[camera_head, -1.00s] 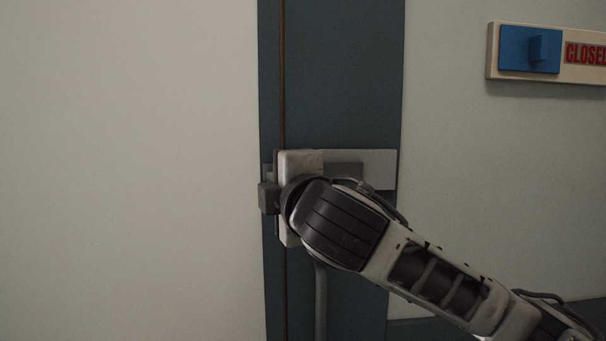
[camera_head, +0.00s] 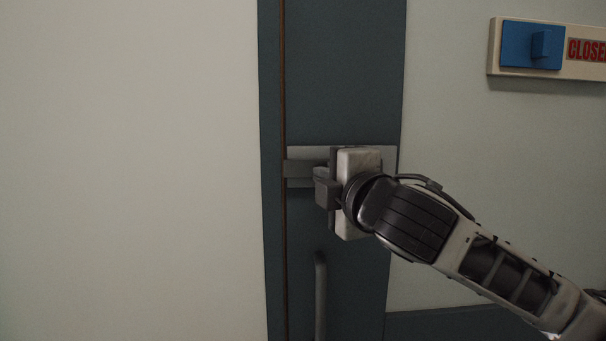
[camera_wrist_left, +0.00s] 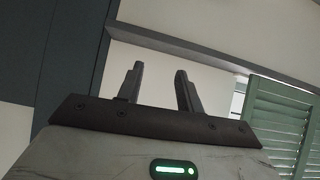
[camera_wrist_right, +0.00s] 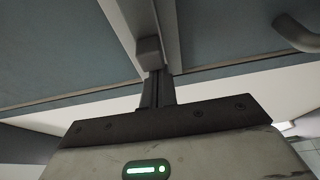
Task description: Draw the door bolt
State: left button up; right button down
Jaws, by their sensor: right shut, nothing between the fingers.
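The door bolt is a grey bar (camera_head: 299,169) on a pale plate (camera_head: 310,152), mounted across the dark blue-grey door strip. Its left end shows near the brown seam; its right part is hidden behind my gripper. My right gripper (camera_head: 328,193) is in front of the bolt, coming in from the right. In the right wrist view, its fingers (camera_wrist_right: 158,88) are shut and empty, with a small grey block (camera_wrist_right: 149,50), probably the bolt's knob, at their tips; contact is hard to tell. My left gripper (camera_wrist_left: 159,82) is open and empty, seen only in its wrist view.
A grey vertical handle (camera_head: 320,295) stands below the bolt, also visible in the right wrist view (camera_wrist_right: 297,33). A sign with a blue slider (camera_head: 532,46) and red "CLOSED" lettering is on the wall at upper right. Green shutters (camera_wrist_left: 275,125) show in the left wrist view.

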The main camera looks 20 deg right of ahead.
aim_at(294, 169)
pick_arm(q)
jog(key=shift+s+a+f, duration=0.1)
jog(key=shift+s+f, duration=0.05)
pick_arm(e)
jog(key=shift+s+d, duration=0.2)
jog(key=shift+d, duration=0.6)
